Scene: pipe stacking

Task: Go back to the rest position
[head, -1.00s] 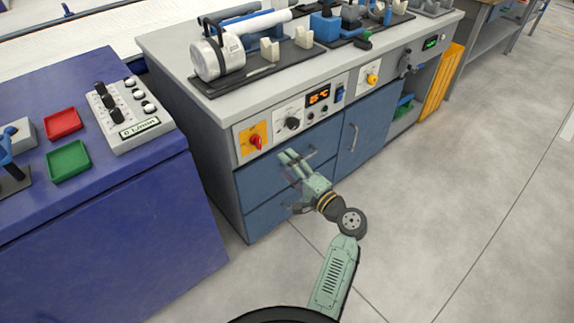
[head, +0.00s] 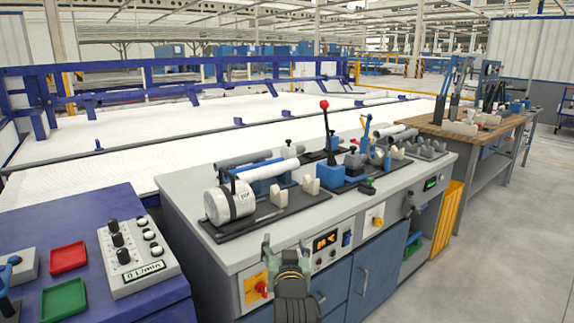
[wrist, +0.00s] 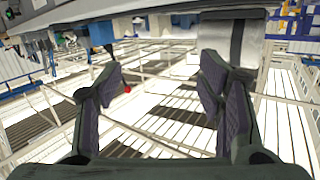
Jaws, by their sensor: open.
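My gripper (head: 285,246) shows in the head view in front of the near edge of the grey workbench (head: 192,192), beside its control panel. Its two fingers point up and stand apart. In the wrist view my gripper (wrist: 162,92) is open, with nothing between its fingers. A silver cylinder with a dark band (wrist: 232,42) shows behind the right finger there. No pipe is in my gripper.
A pipe-holding fixture (head: 230,201) with white pipes stands on the bench. A red-knobbed lever (head: 325,125) rises behind. A blue cabinet (head: 60,225) with red and green trays is at the left. Floor at the right (head: 500,240) is clear.

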